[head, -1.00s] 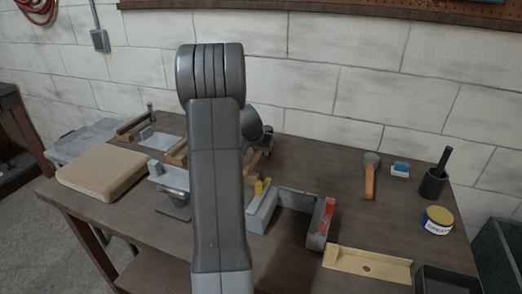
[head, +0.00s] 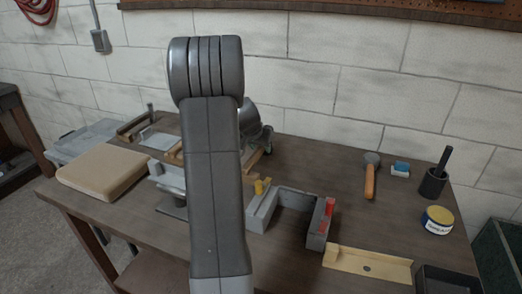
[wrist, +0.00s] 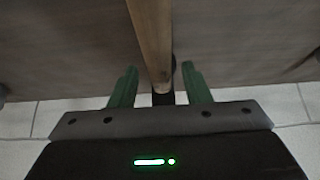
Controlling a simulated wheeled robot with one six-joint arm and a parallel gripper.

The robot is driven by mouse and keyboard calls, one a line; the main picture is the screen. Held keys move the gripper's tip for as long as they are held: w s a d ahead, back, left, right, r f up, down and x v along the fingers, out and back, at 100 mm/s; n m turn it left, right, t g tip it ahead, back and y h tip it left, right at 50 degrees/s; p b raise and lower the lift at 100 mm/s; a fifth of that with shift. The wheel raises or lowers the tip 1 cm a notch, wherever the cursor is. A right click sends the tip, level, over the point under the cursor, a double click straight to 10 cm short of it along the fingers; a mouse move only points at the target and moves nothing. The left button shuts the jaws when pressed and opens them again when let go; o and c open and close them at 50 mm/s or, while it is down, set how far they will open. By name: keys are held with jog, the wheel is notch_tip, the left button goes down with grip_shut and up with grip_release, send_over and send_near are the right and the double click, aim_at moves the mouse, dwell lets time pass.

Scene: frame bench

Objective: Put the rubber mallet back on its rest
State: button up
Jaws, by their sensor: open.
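In the wrist view my gripper (wrist: 159,68) is open, its two green fingers on either side of a wooden bar (wrist: 150,35). The bar has a dark part at its lower end; I cannot tell for certain whether it is the mallet's handle or whether a finger touches it. In the head view my arm covers much of the work area, and the gripper is mostly hidden behind it. No mallet or mallet rest can be made out with certainty there. A tool with an orange handle and a grey head (head: 370,178) lies on the bench at the right, apart from the gripper.
A grey U-shaped fixture (head: 262,212) with red and yellow parts stands at the middle front. A tan slab (head: 103,172) lies at the left. A pale wooden piece (head: 345,258), a tin (head: 437,221) and a dark cup (head: 432,184) are at the right.

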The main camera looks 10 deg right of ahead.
aim_at(254, 155)
jog(key=v, duration=0.9)
jog(key=shift+s+a, duration=0.1)
